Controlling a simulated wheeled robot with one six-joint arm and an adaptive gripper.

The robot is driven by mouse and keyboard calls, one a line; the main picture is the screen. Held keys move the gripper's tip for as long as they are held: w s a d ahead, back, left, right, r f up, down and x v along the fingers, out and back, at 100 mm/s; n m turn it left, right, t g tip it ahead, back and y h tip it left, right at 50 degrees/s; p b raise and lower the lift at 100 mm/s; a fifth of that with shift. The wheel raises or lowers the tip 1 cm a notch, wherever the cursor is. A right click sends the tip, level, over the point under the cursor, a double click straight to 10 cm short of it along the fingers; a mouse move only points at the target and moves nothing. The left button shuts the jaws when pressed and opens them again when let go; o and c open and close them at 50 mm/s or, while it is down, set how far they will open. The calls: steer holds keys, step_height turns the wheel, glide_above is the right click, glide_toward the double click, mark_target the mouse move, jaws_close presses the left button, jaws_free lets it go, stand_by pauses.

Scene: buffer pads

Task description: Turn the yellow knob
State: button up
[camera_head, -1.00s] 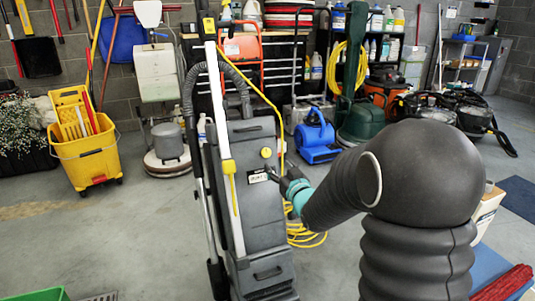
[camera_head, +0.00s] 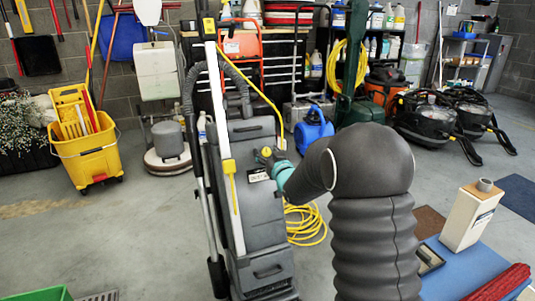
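The yellow knob (camera_head: 267,152) sits on the upper front of a tall grey floor machine (camera_head: 250,205). It is a small round knob just above a white label. My gripper (camera_head: 268,154) is at the knob, with its dark fingertips reaching in from the right. The fingers appear to lie around or beside the knob; contact is too small to make out. My dark grey arm comes from the lower right, with a teal band behind the gripper.
A yellow cord and a white pole run along the machine's left side. A yellow mop bucket (camera_head: 88,155) stands at left. A blue blower (camera_head: 314,130) and coiled yellow hose (camera_head: 305,224) are behind. A white container (camera_head: 466,216) stands on a blue mat at right.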

jaws_close()
steer(key=shift+n+b, duration=0.5)
steer(key=shift+b, duration=0.1)
steer(key=n+b, duration=0.1)
steer(key=n+y+b, duration=0.1)
steer(key=shift+d+f+n+g, duration=0.1)
steer(key=shift+f+n+g, duration=0.05)
steer(key=shift+n+g, duration=0.2)
steer(key=n, duration=0.2)
steer(key=n+g+y, duration=0.1)
steer(key=n+y+b, duration=0.1)
steer(key=n, duration=0.1)
steer(key=shift+r+n+g, duration=0.25)
steer(key=shift+n, duration=0.1)
steer(key=n+g+p, duration=0.1)
steer(key=n, duration=0.2)
steer(key=n+g+y+p, duration=0.1)
steer(key=n, duration=0.3)
steer(key=shift+r, duration=0.15)
steer(key=shift+n+g+p, duration=0.8)
steer(key=shift+n+p, duration=0.45)
steer(key=shift+n, duration=0.85)
